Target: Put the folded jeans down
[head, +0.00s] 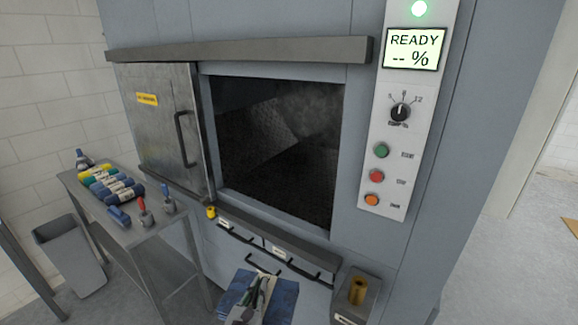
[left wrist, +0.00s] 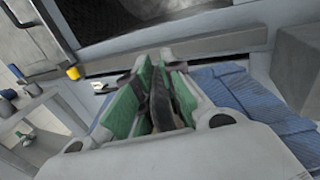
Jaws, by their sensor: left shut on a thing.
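The folded jeans (head: 285,301) are a blue denim stack at the bottom middle of the head view, in front of the washer's lower front. My left gripper (head: 262,284) lies over them and is shut on them. In the left wrist view the green-padded fingers of my left gripper (left wrist: 158,82) are close together, and the blue jeans (left wrist: 235,98) spread out to their right and below. The gripper body hides part of the jeans, and what is under them is hidden. My right gripper is not in view.
The washer opening (head: 275,150) is uncovered, with its metal door (head: 160,125) slid left. A control panel (head: 405,120) reads READY. A grey box with a brass cylinder (head: 358,290) stands right of the jeans. A grey bin (head: 70,252) stands left.

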